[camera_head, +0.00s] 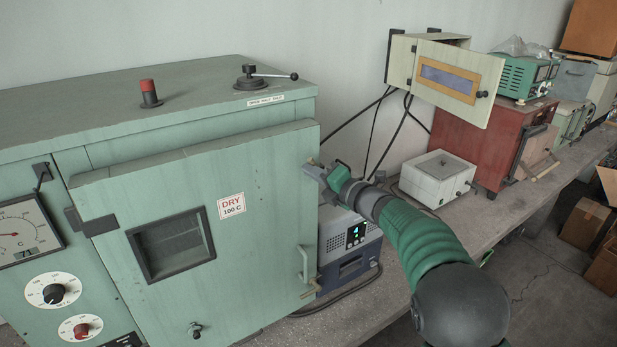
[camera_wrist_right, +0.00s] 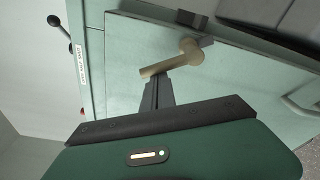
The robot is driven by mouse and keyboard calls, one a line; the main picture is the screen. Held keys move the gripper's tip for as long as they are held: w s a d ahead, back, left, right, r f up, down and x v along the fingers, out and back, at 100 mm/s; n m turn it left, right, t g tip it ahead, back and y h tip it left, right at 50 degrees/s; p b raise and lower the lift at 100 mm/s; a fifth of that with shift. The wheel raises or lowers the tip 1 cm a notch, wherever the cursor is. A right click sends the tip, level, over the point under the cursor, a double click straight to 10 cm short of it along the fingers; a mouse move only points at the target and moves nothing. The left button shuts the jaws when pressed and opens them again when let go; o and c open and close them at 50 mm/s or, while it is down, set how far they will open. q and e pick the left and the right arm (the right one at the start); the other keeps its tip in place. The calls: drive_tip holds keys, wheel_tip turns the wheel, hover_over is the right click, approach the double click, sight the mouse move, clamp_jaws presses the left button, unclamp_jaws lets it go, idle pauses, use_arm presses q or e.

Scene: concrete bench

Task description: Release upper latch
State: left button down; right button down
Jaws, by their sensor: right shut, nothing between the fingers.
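The upper latch (camera_wrist_right: 180,57) is a beige lever on a dark bracket at the edge of the pale green oven door (camera_head: 262,165). It shows clearly in the right wrist view; in the head view my gripper hides most of it. My right gripper (camera_head: 312,168) is at the door's upper right edge. Its fingers (camera_wrist_right: 157,92) are shut and empty, with their tips close to the lever's free end. I cannot tell whether they touch it. A lower latch (camera_head: 309,292) shows near the door's bottom right. My left gripper is not in view.
A grey device with a lit display (camera_head: 346,245) sits right of the oven, below my right arm. A white box (camera_head: 437,178) and a red cabinet (camera_head: 490,140) stand further along the bench.

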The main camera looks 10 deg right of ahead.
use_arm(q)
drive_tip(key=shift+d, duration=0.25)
use_arm(e)
drive_tip(key=m, duration=0.1)
drive_tip(key=d+m, duration=0.1)
drive_tip(key=d+r+m, duration=0.1)
drive_tip(key=m, duration=0.1)
drive_tip(key=shift+w+d+y, duration=0.25)
drive_tip(key=shift+w+y, duration=0.05)
drive_tip(key=shift+w, duration=0.05)
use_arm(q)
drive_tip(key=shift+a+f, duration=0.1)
use_arm(e)
drive_tip(key=shift+r, duration=0.1)
drive_tip(key=shift+d, duration=0.1)
